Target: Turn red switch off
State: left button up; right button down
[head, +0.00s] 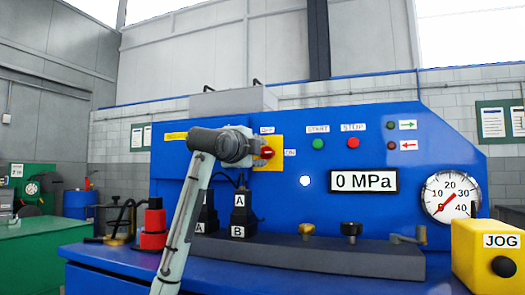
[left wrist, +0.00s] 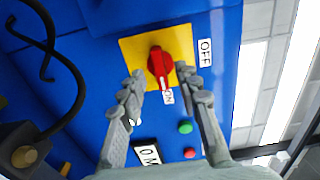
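The red switch (head: 267,152) is a rotary knob on a yellow plate (head: 275,142) on the blue panel. An OFF label is above it and an ON label to its right. In the left wrist view the red knob (left wrist: 160,62) has its handle pointing toward the ON label (left wrist: 168,97), away from the OFF label (left wrist: 205,53). My left gripper (head: 256,150) is right at the switch and partly covers the plate. In the left wrist view its fingers (left wrist: 160,78) are apart, one on each side of the knob, with small gaps visible. My right gripper is out of view.
Right of the switch are a green START button (head: 318,144), a red STOP button (head: 353,142) and a 0 MPa display (head: 363,181). A pressure gauge (head: 451,197) and a yellow JOG box (head: 490,255) are farther right. Fittings and black crimper parts (head: 240,215) stand below the panel.

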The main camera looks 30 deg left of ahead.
aim_at(264, 153)
pick_arm(q)
jog(key=shift+x, duration=1.15)
jog(key=shift+c, duration=0.3)
grip_shut()
jog(key=shift+n, duration=0.3)
jog(key=n, duration=0.3)
jog(key=shift+n, duration=0.4)
jog(key=n, duration=0.9)
jog(key=shift+n, duration=2.2)
